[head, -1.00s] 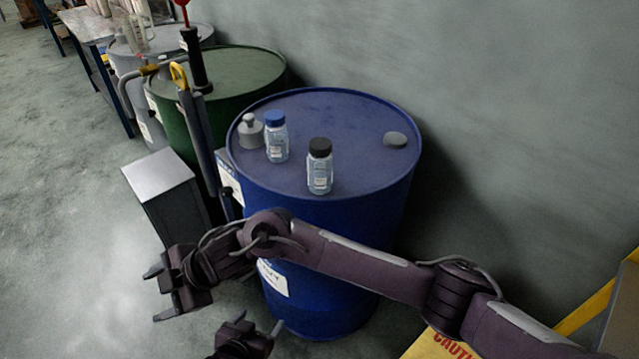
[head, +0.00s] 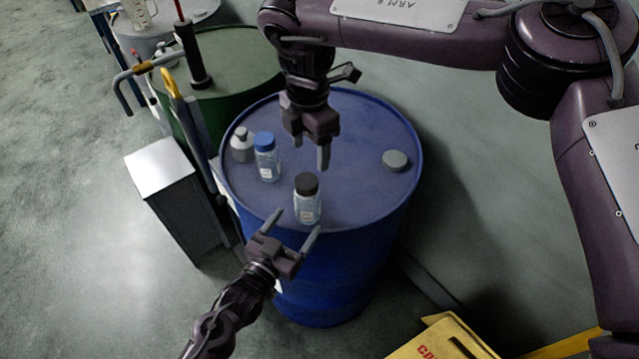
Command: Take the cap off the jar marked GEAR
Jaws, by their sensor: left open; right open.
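Two clear jars stand upright on the blue drum (head: 350,125). One jar has a black cap (head: 306,183) and a clear body (head: 308,208) near the drum's front edge. The other jar (head: 267,163) has a blue cap (head: 264,139) and stands behind it to the left. Both caps are on. The labels are too small to read, so I cannot tell which is GEAR. My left gripper (head: 298,222) is open and empty, with its fingertips close to the black-capped jar's lower part. My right gripper (head: 312,158) is open, empty and pointing down, just behind the black cap in the picture.
A grey bottle (head: 242,148) stands left of the blue-capped jar. A round grey bung (head: 395,160) is on the drum's right. A green drum (head: 225,60) with a hand pump (head: 195,65), a grey box (head: 158,168) and a yellow caution sign (head: 440,340) surround it.

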